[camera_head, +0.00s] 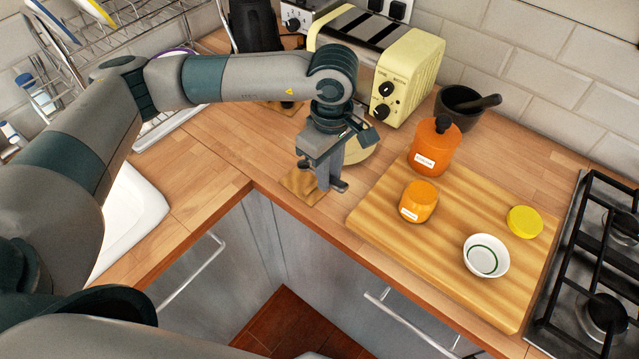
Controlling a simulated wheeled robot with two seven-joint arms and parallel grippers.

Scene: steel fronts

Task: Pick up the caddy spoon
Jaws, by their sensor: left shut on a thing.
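My left gripper (333,188) points down over a small square wooden board (299,187) near the inner corner of the counter. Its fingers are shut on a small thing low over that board. The thing fits the caddy spoon, but the fingers hide it and I cannot make out its shape. I cannot tell whether it touches the board. My right gripper is out of view.
Just behind the gripper are a cream round item (362,150) and a yellow toaster (398,75). To the right, a cutting board (385,222) bears orange jars (419,203), a white bowl (486,256) and a yellow lid (524,222). A mortar (462,104) and hob (600,270) stand beyond.

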